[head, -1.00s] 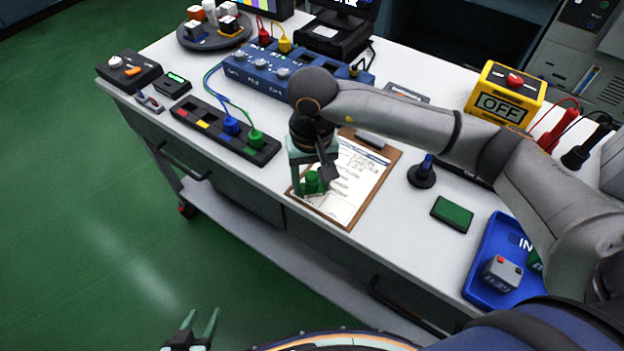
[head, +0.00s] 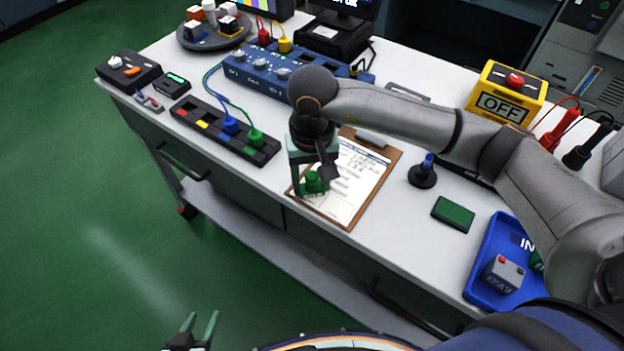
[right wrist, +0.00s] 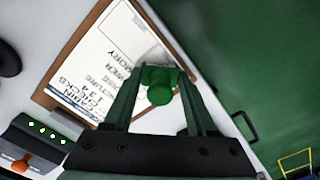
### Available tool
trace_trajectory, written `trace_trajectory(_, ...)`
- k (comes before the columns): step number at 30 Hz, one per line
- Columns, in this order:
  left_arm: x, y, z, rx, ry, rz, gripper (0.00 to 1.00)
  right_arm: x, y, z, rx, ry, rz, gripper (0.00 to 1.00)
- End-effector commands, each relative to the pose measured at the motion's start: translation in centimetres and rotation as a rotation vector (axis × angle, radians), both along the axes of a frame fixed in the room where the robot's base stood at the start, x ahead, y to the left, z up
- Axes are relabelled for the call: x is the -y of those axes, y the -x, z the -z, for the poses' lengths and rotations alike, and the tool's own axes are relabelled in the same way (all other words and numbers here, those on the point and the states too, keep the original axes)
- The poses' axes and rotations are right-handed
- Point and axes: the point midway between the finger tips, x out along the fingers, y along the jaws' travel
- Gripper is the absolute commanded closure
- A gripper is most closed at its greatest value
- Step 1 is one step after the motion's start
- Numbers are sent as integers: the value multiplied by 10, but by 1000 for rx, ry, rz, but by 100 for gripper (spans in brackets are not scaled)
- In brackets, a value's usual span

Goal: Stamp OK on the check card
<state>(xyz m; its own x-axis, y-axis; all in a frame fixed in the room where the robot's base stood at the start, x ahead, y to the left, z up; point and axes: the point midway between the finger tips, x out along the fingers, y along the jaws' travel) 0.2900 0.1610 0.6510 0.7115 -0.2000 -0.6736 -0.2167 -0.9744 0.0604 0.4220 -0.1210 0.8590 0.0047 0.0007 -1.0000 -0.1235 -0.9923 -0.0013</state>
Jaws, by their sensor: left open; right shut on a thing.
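The check card (head: 362,178) is a white printed sheet on a brown clipboard (head: 387,186) on the white bench. It also shows in the right wrist view (right wrist: 105,62). My right gripper (head: 314,186) is shut on a green stamp (head: 312,180) over the card's near-left end. In the right wrist view the green stamp (right wrist: 159,88) sits between the fingertips. Its underside is hidden, so I cannot tell whether it touches the paper. My left gripper (head: 201,326) is open and empty, low over the floor, away from the bench.
A green pad (head: 453,214) and an upright blue-handled stamp (head: 424,172) are right of the clipboard. A blue tray (head: 478,285) holds a grey block (head: 503,274). A black strip with plugs (head: 205,125) lies left. A yellow OFF box (head: 506,93) stands at the back right.

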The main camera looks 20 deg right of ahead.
Motion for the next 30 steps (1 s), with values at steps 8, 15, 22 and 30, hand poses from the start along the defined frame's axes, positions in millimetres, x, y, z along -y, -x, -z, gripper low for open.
trace_trajectory(8,0,0,1,0,0,0,50,0,2,4,-8,3,-1,79)
trace_trajectory(15,0,0,-1,0,0,0,50,0,2,1,-8,3,-1,79)
trace_trajectory(22,0,0,-11,1,0,0,50,0,1,-20,-4,1,-1,79)
trace_trajectory(30,0,0,-21,2,1,1,50,0,0,-42,-1,2,0,79)
